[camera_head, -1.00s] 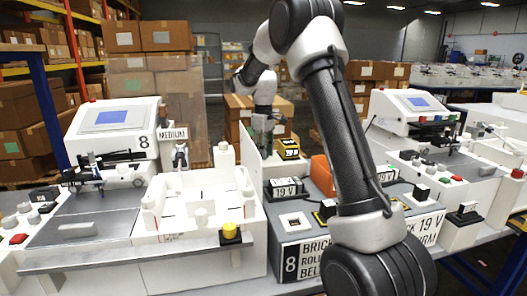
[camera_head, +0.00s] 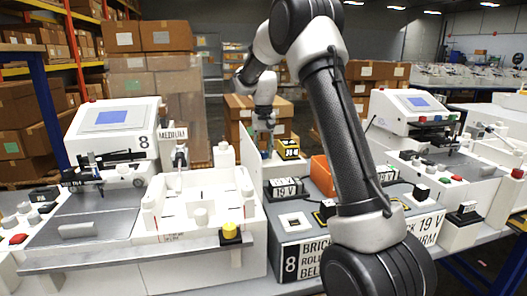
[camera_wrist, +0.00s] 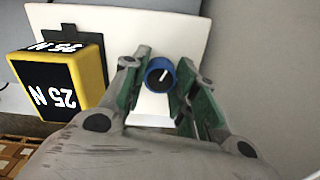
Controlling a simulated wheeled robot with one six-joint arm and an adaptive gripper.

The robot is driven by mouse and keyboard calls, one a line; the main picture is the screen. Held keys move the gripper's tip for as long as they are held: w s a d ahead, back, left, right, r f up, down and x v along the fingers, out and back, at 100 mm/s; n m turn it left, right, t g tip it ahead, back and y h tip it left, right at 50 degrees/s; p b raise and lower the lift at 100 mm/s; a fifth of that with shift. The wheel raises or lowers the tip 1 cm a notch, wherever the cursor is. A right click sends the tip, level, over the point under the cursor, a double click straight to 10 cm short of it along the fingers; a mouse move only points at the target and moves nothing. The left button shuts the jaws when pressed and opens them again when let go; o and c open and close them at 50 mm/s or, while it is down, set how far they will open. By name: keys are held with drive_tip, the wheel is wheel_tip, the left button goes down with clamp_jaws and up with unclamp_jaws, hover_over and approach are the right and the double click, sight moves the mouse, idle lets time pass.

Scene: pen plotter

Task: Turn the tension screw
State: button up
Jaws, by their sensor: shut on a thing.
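The tension screw (camera_wrist: 160,75) is a round blue knob with a dark face and a white pointer line, seen in the wrist view on a white plate. My gripper (camera_wrist: 161,84) has one green-padded finger on each side of the knob and is shut on it. The pointer slants up to the right. In the head view my gripper (camera_head: 266,143) points down behind the grey machine top, and the knob is too small to make out there. A yellow and black 25 N block (camera_wrist: 62,80) stands left of the knob; it also shows in the head view (camera_head: 288,149).
A white upright panel (camera_head: 250,153) stands left of my gripper. An orange block (camera_head: 322,174), 19 V boxes (camera_head: 284,188) and a white-framed switch (camera_head: 294,221) sit on the grey unit in front. A white machine with a screen (camera_head: 113,130) stands at left.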

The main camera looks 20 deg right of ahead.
sight(264, 151)
drive_tip(key=m, duration=0.6)
drive_tip(key=shift+r+m, duration=0.1)
drive_tip(key=shift+m, duration=0.3)
drive_tip(key=shift+w, duration=0.1)
idle(0.3)
drive_tip(key=o, duration=1)
wheel_tip(264, 151, up, 12)
drive_tip(key=shift+f, duration=0.1)
